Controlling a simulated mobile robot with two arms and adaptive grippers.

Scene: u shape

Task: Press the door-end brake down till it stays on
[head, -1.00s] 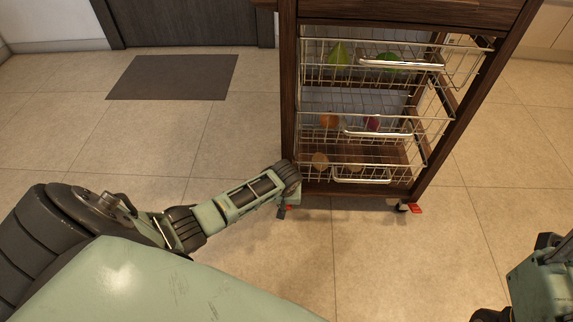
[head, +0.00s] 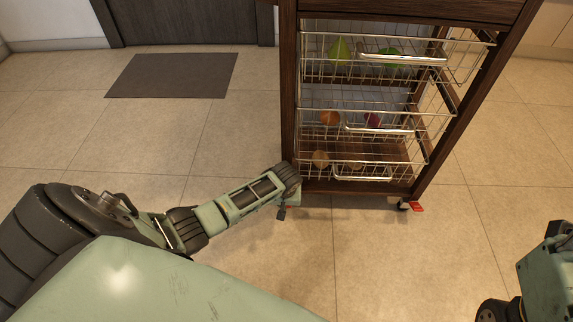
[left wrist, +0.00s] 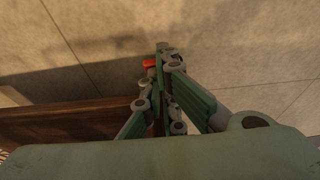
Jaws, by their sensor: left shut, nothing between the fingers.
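The dark wooden trolley (head: 288,100) stands ahead with two red brake pedals at its feet. The one at the end nearer the door is mostly hidden behind my left gripper in the head view. In the left wrist view this door-end brake (left wrist: 150,63) shows as a small red tab right beside the fingertips; I cannot tell if they touch. My left gripper (head: 282,213) is shut and empty, pointing down at the trolley's near left foot; its fingers also show in the left wrist view (left wrist: 162,52). The other brake pedal (head: 416,207) sticks out at the right foot. My right gripper is out of view.
Wire basket drawers (head: 362,172) with fruit and vegetables fill the trolley's front. A dark door (head: 190,22) and grey mat (head: 172,76) lie at the back left. The tiled floor (head: 400,265) in front of the trolley is clear.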

